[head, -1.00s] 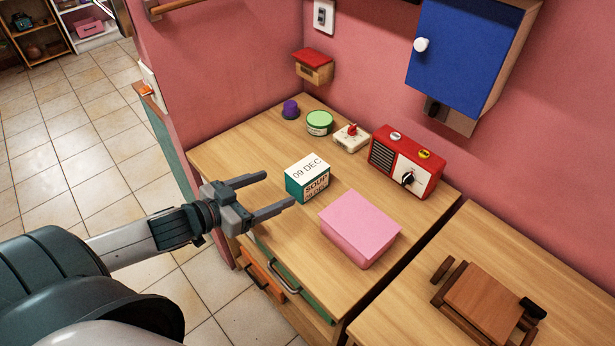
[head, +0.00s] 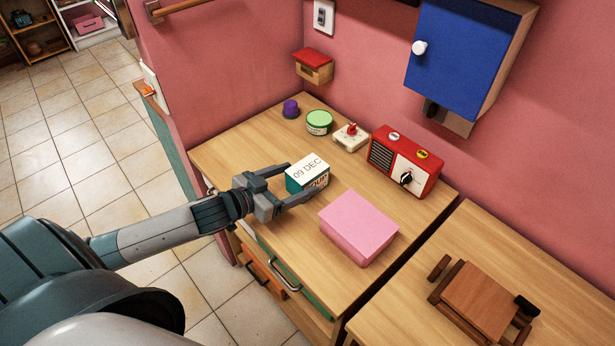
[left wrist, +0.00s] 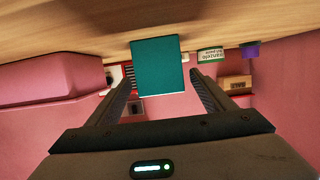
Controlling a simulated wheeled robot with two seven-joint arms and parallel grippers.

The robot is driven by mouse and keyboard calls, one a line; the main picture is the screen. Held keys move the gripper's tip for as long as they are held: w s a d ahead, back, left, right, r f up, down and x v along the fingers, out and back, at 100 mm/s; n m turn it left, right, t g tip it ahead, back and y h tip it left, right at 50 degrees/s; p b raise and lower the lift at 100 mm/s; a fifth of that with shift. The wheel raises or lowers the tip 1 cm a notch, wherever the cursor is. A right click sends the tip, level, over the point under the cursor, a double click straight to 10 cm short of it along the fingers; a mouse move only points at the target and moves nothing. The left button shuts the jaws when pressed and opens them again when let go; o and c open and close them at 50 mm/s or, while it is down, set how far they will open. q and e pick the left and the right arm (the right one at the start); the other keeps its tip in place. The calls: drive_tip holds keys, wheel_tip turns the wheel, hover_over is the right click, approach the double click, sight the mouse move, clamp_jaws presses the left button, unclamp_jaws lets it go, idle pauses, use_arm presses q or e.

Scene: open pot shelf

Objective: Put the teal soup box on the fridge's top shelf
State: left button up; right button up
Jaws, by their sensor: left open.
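The teal soup box (head: 308,180) stands on the wooden counter, with a white top marked "09 DEC" and a soup label on its side. My left gripper (head: 301,182) is open, its two fingers reaching to either side of the box; the near finger covers part of the label. In the left wrist view the box's plain teal face (left wrist: 157,67) sits between and just beyond the open fingertips (left wrist: 163,84). I cannot tell whether a finger touches it. The fridge cannot be made out in these views. My right gripper is out of view.
A pink box (head: 358,228) lies close to the right of the soup box. Behind stand a red radio (head: 405,162), a white timer-like block (head: 351,137), a green-lidded tin (head: 319,122) and a purple item (head: 291,108). A blue cabinet (head: 462,55) hangs above. The counter's left part is clear.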

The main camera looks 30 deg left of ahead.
use_arm(q)
drive_tip(key=shift+w, duration=0.1)
drive_tip(key=shift+w+d+f+p, duration=0.15)
drive_tip(key=shift+w+d+p, duration=0.05)
drive_tip(key=shift+w+p, duration=0.2)
drive_tip(key=p+x, duration=0.1)
drive_tip(key=x, duration=0.2)
drive_tip(key=shift+a+f, duration=0.1)
drive_tip(key=shift+w+d+f, duration=0.25)
drive_tip(key=shift+w+f, duration=0.1)
drive_tip(key=shift+w, duration=0.1)
drive_tip(key=shift+r, duration=0.1)
drive_tip(key=c, duration=1.5)
